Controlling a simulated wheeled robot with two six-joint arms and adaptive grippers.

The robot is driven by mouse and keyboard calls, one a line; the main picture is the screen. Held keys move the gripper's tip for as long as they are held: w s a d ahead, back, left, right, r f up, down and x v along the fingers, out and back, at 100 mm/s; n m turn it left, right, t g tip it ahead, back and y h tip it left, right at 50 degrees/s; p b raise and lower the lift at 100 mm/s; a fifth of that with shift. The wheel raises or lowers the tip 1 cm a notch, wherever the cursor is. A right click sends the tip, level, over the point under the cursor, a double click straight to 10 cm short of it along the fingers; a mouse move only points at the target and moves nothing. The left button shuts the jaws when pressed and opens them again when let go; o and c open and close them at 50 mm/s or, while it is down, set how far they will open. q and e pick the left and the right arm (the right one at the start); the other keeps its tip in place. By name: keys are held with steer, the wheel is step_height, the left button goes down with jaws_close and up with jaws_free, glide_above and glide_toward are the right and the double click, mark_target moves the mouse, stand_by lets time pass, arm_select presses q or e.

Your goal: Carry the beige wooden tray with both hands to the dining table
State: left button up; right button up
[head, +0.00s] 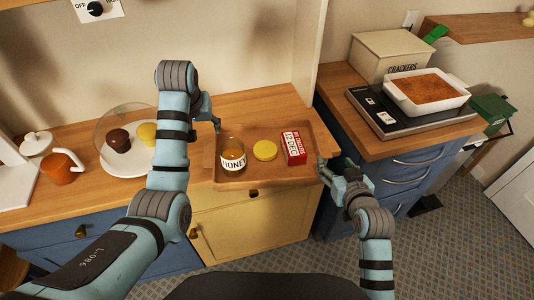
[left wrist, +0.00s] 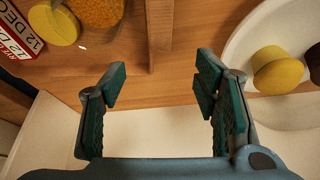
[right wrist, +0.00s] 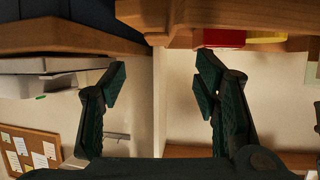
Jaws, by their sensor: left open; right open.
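The beige wooden tray (head: 265,183) sits on the wooden counter in the head view. It holds a honey jar (head: 232,155), a yellow round lidded item (head: 265,150) and a red box (head: 294,147). My left gripper (head: 212,114) is open near the tray's back left corner; in the left wrist view the tray's side wall (left wrist: 160,30) lies ahead of the spread fingertips (left wrist: 160,82). My right gripper (head: 332,170) is open close to the tray's right end. In the right wrist view the tray edge (right wrist: 185,20) is ahead of its fingers (right wrist: 162,72). Neither grips anything.
A glass dome (head: 120,135) over cupcakes and an orange mug (head: 62,167) stand left of the tray. A blue cabinet at right carries a black hob (head: 405,115) with a white baking dish (head: 427,91) and a crackers box (head: 385,52). Grey floor (head: 450,220) shows at right.

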mark_target(210, 144)
arm_select(q)
steer(key=x, duration=1.2)
steer(key=shift+w, duration=0.1)
arm_select(e)
steer(key=x, duration=1.2)
arm_select(q)
steer(key=shift+r, duration=0.1)
steer(key=shift+d, duration=0.1)
steer(key=shift+c, duration=0.2)
arm_select(e)
steer(key=shift+s, duration=0.1)
steer(key=shift+c, duration=0.2)
arm_select(q)
jaws_close()
arm_select(e)
jaws_close()
arm_select(q)
steer(key=shift+r, duration=0.1)
arm_select(e)
steer(key=shift+r, duration=0.1)
